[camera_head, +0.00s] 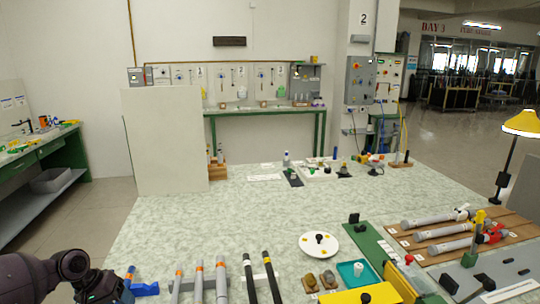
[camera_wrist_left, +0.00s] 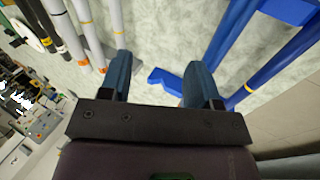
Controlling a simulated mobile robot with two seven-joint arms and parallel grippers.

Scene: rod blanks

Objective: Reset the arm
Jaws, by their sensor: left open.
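My left arm comes in at the lower left of the head view, with its gripper (camera_head: 108,287) low over the table's near-left corner. In the left wrist view the gripper (camera_wrist_left: 158,72) has its two blue-grey fingers spread wide with nothing held. A small blue block (camera_wrist_left: 166,80) lies on the table beyond the gap between the fingers; it also shows in the head view (camera_head: 146,290). Grey rods with orange bands (camera_head: 198,284) lie right of the gripper, and black rods (camera_head: 271,279) lie further right. My right gripper is not visible.
Blue rods (camera_wrist_left: 282,62) lie to the right in the wrist view. A white disc (camera_head: 312,249), a teal tray (camera_head: 352,280) and a wooden rack with grey cylinders (camera_head: 440,232) stand on the right. A pale upright panel (camera_head: 165,140) stands at the back left. The table's middle is clear.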

